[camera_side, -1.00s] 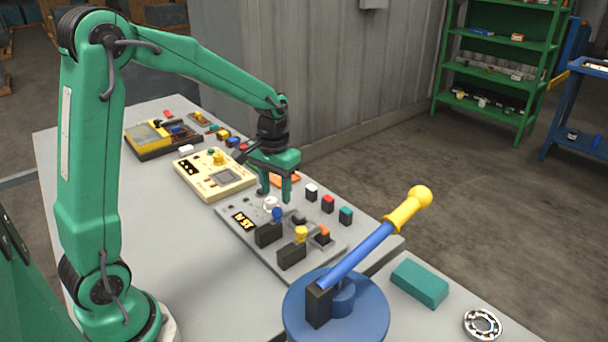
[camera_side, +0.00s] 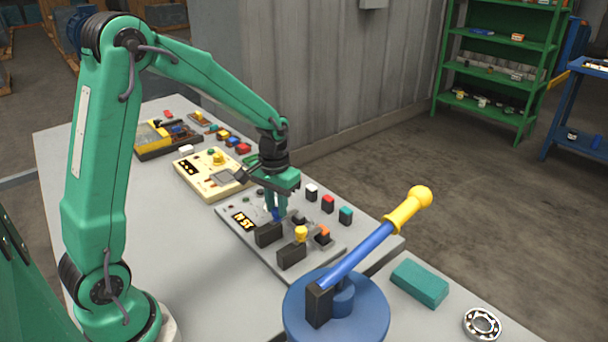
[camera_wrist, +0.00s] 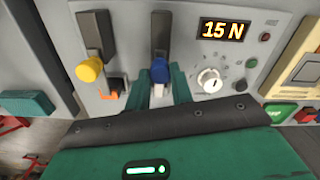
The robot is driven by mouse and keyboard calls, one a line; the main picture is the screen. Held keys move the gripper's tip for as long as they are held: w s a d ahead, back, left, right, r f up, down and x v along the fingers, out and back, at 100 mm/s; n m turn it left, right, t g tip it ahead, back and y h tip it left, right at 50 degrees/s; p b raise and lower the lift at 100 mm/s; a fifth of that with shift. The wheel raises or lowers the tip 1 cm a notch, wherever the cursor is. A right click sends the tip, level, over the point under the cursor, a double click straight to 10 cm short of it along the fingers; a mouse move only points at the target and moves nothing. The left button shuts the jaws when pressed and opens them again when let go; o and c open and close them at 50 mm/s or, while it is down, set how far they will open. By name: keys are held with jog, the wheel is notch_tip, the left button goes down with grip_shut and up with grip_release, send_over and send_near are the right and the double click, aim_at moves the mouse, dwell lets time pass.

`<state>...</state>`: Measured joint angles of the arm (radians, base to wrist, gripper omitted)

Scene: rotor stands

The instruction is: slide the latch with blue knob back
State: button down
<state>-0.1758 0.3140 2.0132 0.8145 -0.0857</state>
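The blue knob (camera_wrist: 159,70) stands at the end of a latch whose dark block (camera_wrist: 160,32) is fixed on a grey panel (camera_side: 235,222). In the side view the blue knob (camera_side: 276,214) shows just below my fingertips. My gripper (camera_side: 276,208) is lowered to the panel. In the wrist view its two green fingers (camera_wrist: 160,82) stand close on either side of the knob, and they look shut on it. Contact on each side is hard to see.
A second latch with a yellow knob (camera_wrist: 90,69) sits beside it. A white dial (camera_wrist: 210,80) and a display reading "15 N" (camera_wrist: 222,31) are on the other side. A blue lever with a yellow handle (camera_side: 408,208) rises at the panel's near end.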

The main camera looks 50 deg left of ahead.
jog(key=shift+s, duration=2.1)
jog(key=c, duration=1.2)
grip_release()
jog(key=shift+c, duration=0.2)
jog(key=shift+o, duration=0.2)
jog(key=shift+w+r, duration=0.1)
jog(key=shift+r, duration=0.7)
notch_tip(320, 180, up, 6)
jog(key=shift+r, duration=0.15)
